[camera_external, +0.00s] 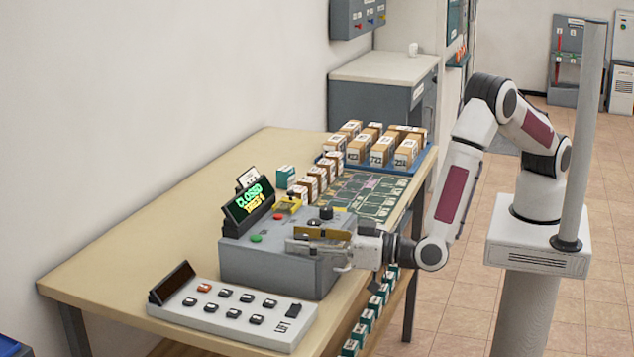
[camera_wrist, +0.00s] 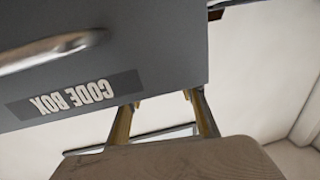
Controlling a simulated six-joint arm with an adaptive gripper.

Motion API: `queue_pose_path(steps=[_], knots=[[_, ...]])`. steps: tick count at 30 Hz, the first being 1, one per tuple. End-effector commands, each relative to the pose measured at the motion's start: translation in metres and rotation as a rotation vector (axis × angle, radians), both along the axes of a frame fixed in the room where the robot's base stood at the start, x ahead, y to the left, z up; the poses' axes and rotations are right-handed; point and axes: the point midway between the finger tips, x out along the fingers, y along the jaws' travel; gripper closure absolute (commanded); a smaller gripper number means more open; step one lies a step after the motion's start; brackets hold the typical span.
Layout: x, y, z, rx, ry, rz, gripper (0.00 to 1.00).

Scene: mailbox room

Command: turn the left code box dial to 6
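The grey code box (camera_external: 262,262) stands on the table with a lit display (camera_external: 249,203) reading CLOSED and a second, less clear line. Small black knobs (camera_external: 326,213) show on its top right; which one is the left dial, and its setting, I cannot tell. My gripper (camera_external: 318,241) is at the box's right side, its fingers overlapping the box's top edge in this view. In the wrist view the fingers (camera_wrist: 161,98) are apart with nothing visible between them, below the box face with its inverted CODE BOX label (camera_wrist: 75,95). Contact with the box is unclear.
A button panel marked LIFT (camera_external: 235,310) lies on the table in front of the box. A blue tray (camera_external: 411,167) of labelled boxes and a row of small boxes (camera_external: 318,178) stand behind. A metal handle (camera_wrist: 50,52) is on the box face. The table's left side is clear.

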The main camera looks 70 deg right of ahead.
Motion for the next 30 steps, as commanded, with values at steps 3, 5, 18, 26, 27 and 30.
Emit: queue_pose_path(steps=[3, 5, 18, 26, 27, 30], knots=[[0.0041, 0.0, 0.0001, 0.0, 0.0, -0.001, 0.61], [0.0046, 0.0002, 0.0002, 0.0, -0.001, -0.001, 0.61], [0.0044, 0.0003, 0.0003, 0.0, -0.001, 0.0, 1.0], [0.0049, 0.0001, 0.0008, 0.0, -0.003, 0.018, 1.0], [0.0052, -0.0001, 0.001, 0.0, -0.003, 0.027, 1.0], [0.0056, -0.0001, 0.0017, 0.0, -0.005, 0.056, 1.0]])
